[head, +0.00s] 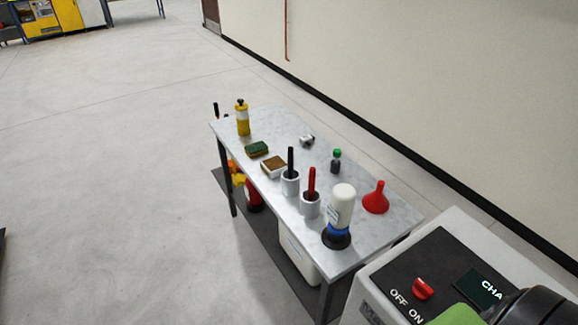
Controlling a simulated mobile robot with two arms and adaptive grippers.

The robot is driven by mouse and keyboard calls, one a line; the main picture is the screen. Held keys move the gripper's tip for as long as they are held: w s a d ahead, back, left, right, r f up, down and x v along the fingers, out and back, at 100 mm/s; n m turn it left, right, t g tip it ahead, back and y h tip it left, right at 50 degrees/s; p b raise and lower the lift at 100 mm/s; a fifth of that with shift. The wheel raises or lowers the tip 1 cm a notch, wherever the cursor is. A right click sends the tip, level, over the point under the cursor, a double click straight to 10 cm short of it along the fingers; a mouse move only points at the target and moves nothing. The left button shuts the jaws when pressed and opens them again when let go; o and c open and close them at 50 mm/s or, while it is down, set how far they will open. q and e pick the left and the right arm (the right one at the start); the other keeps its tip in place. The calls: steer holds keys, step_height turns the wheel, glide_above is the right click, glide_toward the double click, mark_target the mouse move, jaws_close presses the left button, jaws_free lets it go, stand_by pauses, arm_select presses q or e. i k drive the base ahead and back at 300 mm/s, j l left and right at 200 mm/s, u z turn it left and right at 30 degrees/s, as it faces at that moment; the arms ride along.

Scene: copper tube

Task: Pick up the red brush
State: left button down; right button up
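The red brush (311,180) stands upright in a white cup (310,206) on the metal table (352,262). Only its red handle shows; its lower end is hidden inside the cup. A similar brush with a black handle (290,160) stands in another white cup (290,185) just to its left.
Close to the red brush stand a white bottle (342,205) with a blue and black base and a red funnel (376,198). A small green-capped bottle (336,162), sponge (257,149) and yellow bottle (242,120) sit farther back. A machine (395,275) with an OFF/ON knob adjoins the table's right end.

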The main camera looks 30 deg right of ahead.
mark_target(312, 185)
steer(key=z, duration=1.05)
